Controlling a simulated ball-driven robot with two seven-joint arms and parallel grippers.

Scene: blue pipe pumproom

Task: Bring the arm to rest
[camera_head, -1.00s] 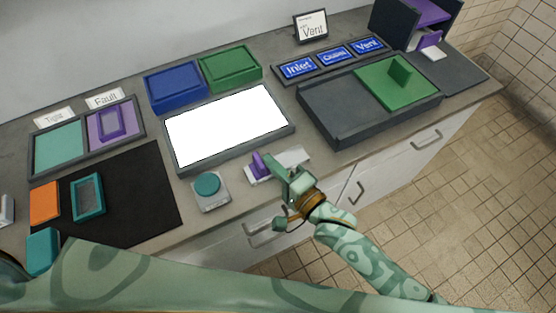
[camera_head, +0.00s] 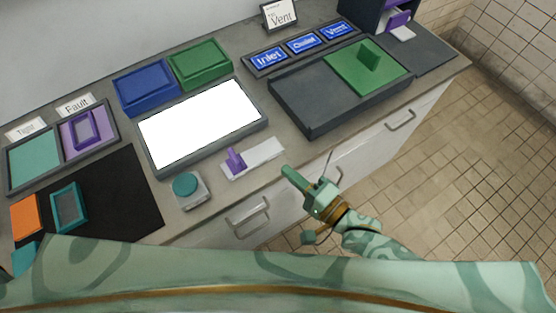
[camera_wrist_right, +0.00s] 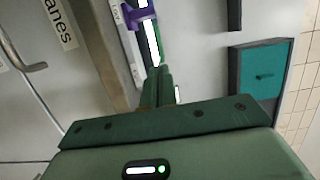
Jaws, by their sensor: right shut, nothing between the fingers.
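My right gripper (camera_head: 288,172) is shut and empty in the head view. It hangs just in front of the counter's front edge, right of and apart from the purple lever on its white plate (camera_head: 262,157). The purple lever (camera_head: 235,159) stands near that plate's left end. In the right wrist view the closed green fingers (camera_wrist_right: 158,88) point toward the counter, and part of the purple lever (camera_wrist_right: 138,17) shows beyond them. My left gripper is not in view.
The counter holds a white lit panel (camera_head: 203,124), a teal button (camera_head: 185,185), a dark tray with a green plate (camera_head: 366,67), and blue (camera_head: 146,88) and green (camera_head: 199,63) boxes. Drawer handles (camera_head: 247,218) protrude from the white front below. Open tiled floor lies to the right.

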